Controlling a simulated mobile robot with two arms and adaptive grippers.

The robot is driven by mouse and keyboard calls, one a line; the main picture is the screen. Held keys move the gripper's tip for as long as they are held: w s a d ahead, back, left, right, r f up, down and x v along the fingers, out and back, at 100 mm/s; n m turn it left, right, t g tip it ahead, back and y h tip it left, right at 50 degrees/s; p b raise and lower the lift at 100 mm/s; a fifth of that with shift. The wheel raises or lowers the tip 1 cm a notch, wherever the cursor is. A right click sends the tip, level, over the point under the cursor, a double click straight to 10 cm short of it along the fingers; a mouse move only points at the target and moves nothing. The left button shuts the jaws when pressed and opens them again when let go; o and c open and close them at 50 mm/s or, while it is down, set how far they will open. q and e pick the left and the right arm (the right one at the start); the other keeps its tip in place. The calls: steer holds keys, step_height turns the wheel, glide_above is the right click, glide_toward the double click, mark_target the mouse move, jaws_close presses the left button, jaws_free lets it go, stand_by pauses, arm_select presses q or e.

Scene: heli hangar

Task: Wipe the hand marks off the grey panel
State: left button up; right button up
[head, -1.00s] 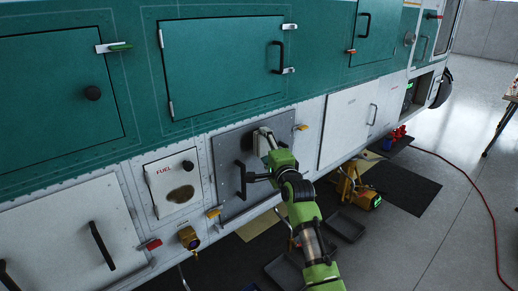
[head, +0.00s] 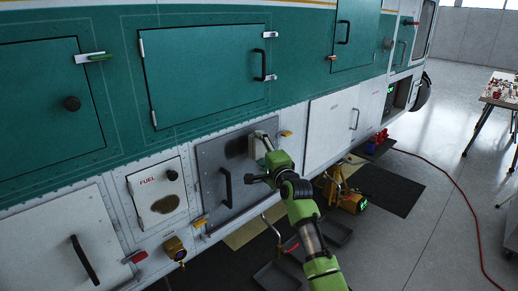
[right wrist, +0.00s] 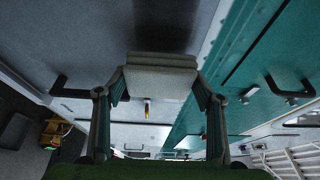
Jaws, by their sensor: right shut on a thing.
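The grey panel (head: 218,200) is a riveted hatch with a black handle, low on the vehicle's side. A dark, blurry smudge (head: 237,147) lies on its upper part; it also shows in the right wrist view (right wrist: 165,27). My right gripper (head: 268,160) is at the panel's upper right, shut on a pale wiping pad (right wrist: 160,80). The pad's edge also shows in the head view (head: 262,142), just right of the smudge. The pad is at or very near the panel surface; contact is hard to tell. My left gripper is not in view.
A white fuel hatch (head: 143,188) with a brown stain is left of the panel. A yellow latch (head: 286,133) sits at the panel's right edge. Dark trays (head: 277,275) and yellow equipment (head: 345,195) stand on the floor below. A red cable (head: 465,210) crosses open floor at right.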

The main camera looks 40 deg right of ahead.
mark_target(252, 153)
steer(key=shift+s+a+r+p, duration=0.1)
steer(key=shift+a+r+p, duration=0.05)
steer(key=shift+a+p, duration=0.55)
steer(key=shift+s+a+p, duration=0.1)
steer(key=shift+a+p, duration=0.45)
steer(key=shift+a, duration=0.25)
steer(key=shift+s+a, duration=0.1)
steer(key=shift+a, duration=0.4)
steer(key=s+a+p, duration=0.1)
steer(key=a+p, duration=0.4)
steer(key=a, duration=0.2)
steer(key=shift+a+f+p, duration=0.2)
steer(key=shift+a+p, duration=0.1)
steer(key=shift+a, duration=0.05)
steer(key=s+p, duration=0.2)
steer(key=s, duration=0.4)
steer(key=shift+d, duration=0.2)
